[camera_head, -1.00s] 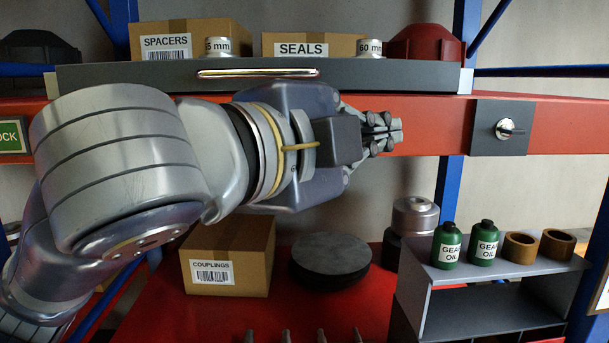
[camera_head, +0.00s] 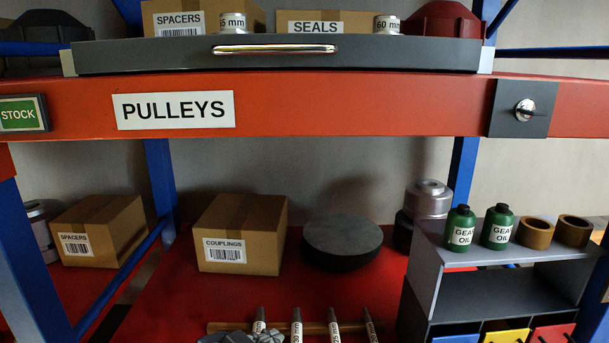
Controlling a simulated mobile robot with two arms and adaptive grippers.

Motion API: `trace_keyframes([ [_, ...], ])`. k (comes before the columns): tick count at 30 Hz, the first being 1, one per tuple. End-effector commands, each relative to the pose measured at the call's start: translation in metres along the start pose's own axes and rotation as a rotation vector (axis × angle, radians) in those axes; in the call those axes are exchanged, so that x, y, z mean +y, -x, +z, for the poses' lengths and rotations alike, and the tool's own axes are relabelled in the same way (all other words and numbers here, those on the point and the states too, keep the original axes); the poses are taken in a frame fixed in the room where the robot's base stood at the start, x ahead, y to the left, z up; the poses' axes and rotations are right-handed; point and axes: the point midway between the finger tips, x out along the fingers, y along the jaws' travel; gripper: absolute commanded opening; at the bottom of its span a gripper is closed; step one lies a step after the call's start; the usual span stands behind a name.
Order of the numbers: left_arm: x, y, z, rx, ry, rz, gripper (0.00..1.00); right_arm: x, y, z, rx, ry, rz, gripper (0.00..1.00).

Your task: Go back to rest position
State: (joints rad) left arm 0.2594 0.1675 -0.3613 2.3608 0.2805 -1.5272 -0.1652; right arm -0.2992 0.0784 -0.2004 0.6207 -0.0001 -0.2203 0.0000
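The arm with my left gripper no longer crosses the shelf front. Grey metal parts at the bottom edge of the view, left of centre, appear to be the top of my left gripper (camera_head: 243,338). They are cut off by the frame, so whether the fingers are open or shut does not show. Nothing held is visible there. My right gripper is not in view.
A red beam labelled PULLEYS (camera_head: 300,107) crosses the view under a grey drawer (camera_head: 150,55). Below stand a COUPLINGS box (camera_head: 240,235), a SPACERS box (camera_head: 98,232), a dark disc (camera_head: 342,242), several labelled tapered tools (camera_head: 297,325) and a grey rack (camera_head: 430,255) with oil bottles.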

Motion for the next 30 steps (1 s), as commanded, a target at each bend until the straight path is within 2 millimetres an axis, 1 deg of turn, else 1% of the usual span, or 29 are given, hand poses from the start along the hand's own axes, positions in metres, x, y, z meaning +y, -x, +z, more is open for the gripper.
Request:
trace_keyframes([
  [1, 0.005, -0.002, 0.031, -0.055, 0.054, 0.002, 0.0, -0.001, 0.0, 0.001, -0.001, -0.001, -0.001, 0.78],
  [2, 0.007, -0.002, 0.048, -0.086, 0.084, -0.001, 0.0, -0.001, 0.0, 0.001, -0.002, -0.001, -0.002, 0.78],
  [3, 0.01, -0.001, 0.069, -0.126, 0.122, -0.006, 0.0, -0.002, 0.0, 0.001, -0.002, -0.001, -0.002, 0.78],
  [5, 0.016, 0.002, 0.103, -0.19, 0.178, -0.014, 0.0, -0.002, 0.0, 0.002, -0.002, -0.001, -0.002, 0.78],
  [6, 0.02, 0.006, 0.125, -0.233, 0.214, -0.022, 0.0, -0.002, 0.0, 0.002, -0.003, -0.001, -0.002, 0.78],
  [8, 0.026, 0.013, 0.157, -0.298, 0.265, -0.034, 0.0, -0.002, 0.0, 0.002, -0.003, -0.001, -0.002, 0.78],
  [9, 0.031, 0.019, 0.178, -0.341, 0.297, -0.042, 0.0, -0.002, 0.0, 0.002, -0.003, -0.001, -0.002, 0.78],
  [12, 0.043, 0.035, 0.224, -0.44, 0.362, -0.065, 0.0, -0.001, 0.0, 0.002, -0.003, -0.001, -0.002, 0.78],
  [15, 0.052, 0.052, 0.26, -0.524, 0.41, -0.086, 0.0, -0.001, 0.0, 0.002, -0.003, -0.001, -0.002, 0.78],
  [18, 0.062, 0.07, 0.29, -0.599, 0.45, -0.106, 0.0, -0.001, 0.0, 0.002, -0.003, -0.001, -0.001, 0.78],
  [23, 0.076, 0.1, 0.332, -0.71, 0.499, -0.138, 0.0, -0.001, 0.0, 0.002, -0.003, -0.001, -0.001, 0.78],
  [24, 0.077, 0.097, 0.339, -0.721, 0.504, -0.14, 0.0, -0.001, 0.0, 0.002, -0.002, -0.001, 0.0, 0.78],
  [26, 0.078, 0.082, 0.35, -0.723, 0.502, -0.136, 0.0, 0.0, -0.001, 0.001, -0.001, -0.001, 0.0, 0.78],
  [30, 0.084, 0.055, 0.377, -0.737, 0.501, -0.129, 0.0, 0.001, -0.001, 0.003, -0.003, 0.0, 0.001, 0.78],
])
